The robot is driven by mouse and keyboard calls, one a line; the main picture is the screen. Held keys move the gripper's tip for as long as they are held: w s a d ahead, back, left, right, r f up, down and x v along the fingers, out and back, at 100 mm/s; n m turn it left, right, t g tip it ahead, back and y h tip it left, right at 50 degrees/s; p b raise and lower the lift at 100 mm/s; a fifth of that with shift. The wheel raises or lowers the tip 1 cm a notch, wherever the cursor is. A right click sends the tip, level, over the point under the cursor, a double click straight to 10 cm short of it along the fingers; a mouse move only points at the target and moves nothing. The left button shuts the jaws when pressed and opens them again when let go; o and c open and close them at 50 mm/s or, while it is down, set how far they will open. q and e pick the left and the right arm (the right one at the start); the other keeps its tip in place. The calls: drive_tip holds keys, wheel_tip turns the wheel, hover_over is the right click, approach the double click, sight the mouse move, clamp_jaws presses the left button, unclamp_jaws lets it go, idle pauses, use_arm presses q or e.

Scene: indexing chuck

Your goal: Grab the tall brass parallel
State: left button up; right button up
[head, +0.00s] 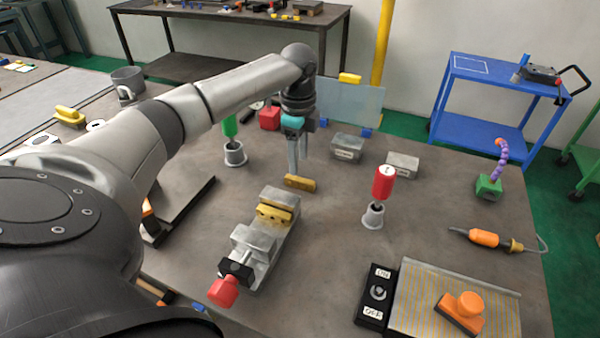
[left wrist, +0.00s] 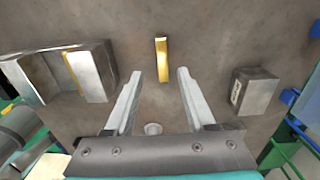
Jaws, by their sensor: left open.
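A brass bar (head: 299,183) lies alone on the grey table just behind the vise. In the left wrist view the same brass bar (left wrist: 162,60) stands end-on between and beyond the fingertips. A second brass piece (head: 273,214) sits in the jaws of the grey vise (head: 257,243); I cannot tell by size which is the tall parallel. My left gripper (head: 297,168) points down above the loose bar, with its fingers apart and empty. My right gripper is not in view.
Grey blocks (head: 347,148) (head: 403,165) stand right of the gripper. A red-handled tool in a metal cup (head: 373,216) and a green-handled one (head: 235,154) flank the area. A clear panel (head: 348,105) stands behind. Bare table lies between the vise and the red-handled tool.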

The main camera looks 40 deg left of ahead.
sight(300, 179)
use_arm(q)
drive_tip(key=shift+w+f+b, duration=0.2)
drive_tip(key=shift+f+b, duration=0.55)
drive_tip(key=shift+f, duration=2.35)
drive_tip(key=shift+c, duration=0.2)
clamp_jaws()
drive_tip(key=shift+r, duration=0.1)
